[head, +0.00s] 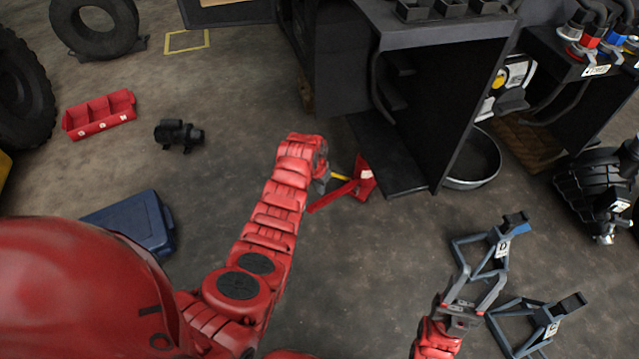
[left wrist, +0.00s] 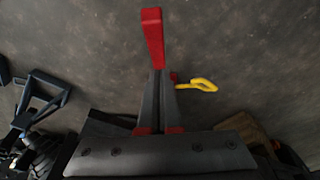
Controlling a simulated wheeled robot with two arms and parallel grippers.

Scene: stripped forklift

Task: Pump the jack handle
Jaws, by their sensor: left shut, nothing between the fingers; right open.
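A red jack (head: 364,178) sits on the floor by the black forklift body in the head view. A red bar (head: 331,197) reaches out from it to the lower left, and a yellow part (head: 341,177) sticks out beside my left gripper (head: 323,182). In the left wrist view the left fingers (left wrist: 159,75) are together and empty. The red bar (left wrist: 152,38) shows just past their tips; I cannot tell whether they touch it. The yellow part (left wrist: 203,84) is right of the fingers. My right gripper (head: 476,288) is open and empty near the jack stands.
Two jack stands (head: 482,249) (head: 533,325) stand at the right, close to my right gripper. A grey bowl (head: 474,166) is by the forklift body. A blue case (head: 137,221), red tray (head: 99,115) and black motor (head: 179,135) lie left. The middle floor is clear.

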